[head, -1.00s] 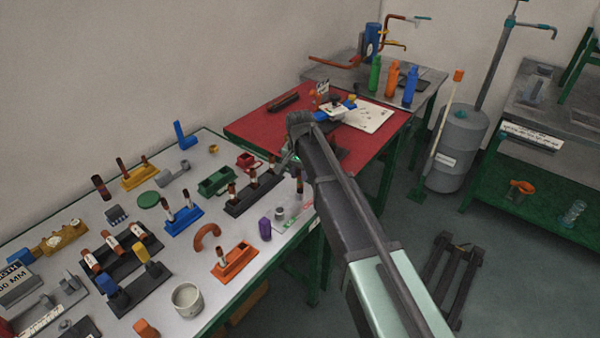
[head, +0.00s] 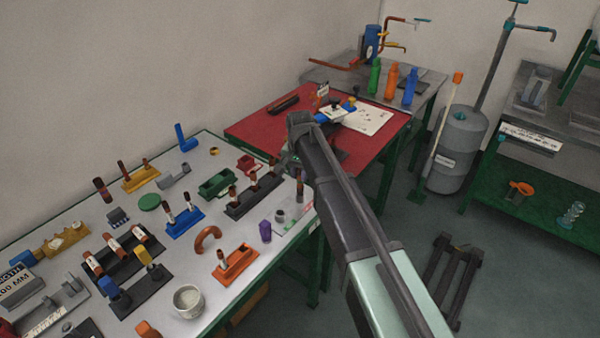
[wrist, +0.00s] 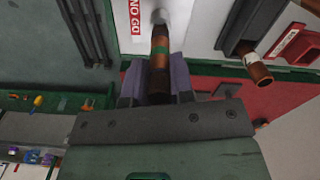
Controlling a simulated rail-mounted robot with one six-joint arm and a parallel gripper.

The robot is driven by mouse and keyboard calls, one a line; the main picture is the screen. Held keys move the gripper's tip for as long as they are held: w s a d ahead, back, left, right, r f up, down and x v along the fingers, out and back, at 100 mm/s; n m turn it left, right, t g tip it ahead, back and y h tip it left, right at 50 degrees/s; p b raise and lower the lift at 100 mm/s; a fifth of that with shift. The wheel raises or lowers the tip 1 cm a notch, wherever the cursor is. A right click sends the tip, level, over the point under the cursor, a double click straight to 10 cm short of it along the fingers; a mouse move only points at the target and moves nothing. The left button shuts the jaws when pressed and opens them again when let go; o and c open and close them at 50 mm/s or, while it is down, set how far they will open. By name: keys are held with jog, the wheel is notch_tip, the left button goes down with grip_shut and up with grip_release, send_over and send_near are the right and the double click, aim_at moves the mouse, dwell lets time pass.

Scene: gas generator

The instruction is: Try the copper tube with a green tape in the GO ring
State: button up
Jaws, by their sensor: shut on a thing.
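My gripper (wrist: 158,78) is shut on a copper tube with a green tape band (wrist: 160,48), seen in the wrist view between its purple-grey finger pads. The tube's far end points to a small grey part (wrist: 160,16) on a pale plate beside a red "NO GO" label (wrist: 136,14). I cannot tell whether the tube end is inside a ring or only near it. In the head view the held tube (head: 299,184) stands close to upright over the front right corner of the white table, by a grey gauge piece (head: 280,216). No GO label is readable.
A black rack (head: 240,207) with upright copper tubes stands just left of the held tube. A purple cylinder (head: 265,230) and an orange holder (head: 237,262) are nearby. The red table (head: 265,125) lies behind.

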jog(key=shift+f, duration=0.15)
jog(key=shift+f+b, duration=0.45)
jog(key=shift+b, duration=0.15)
dwell(0.5)
jog(key=shift+r+p, duration=0.6)
jog(key=shift+f, duration=0.15)
dwell(0.6)
jog(key=shift+f+b, duration=0.55)
jog(key=shift+b, duration=0.15)
jog(key=shift+r, duration=0.1)
jog(key=shift+r+p, duration=0.6)
jog(key=shift+p, duration=0.1)
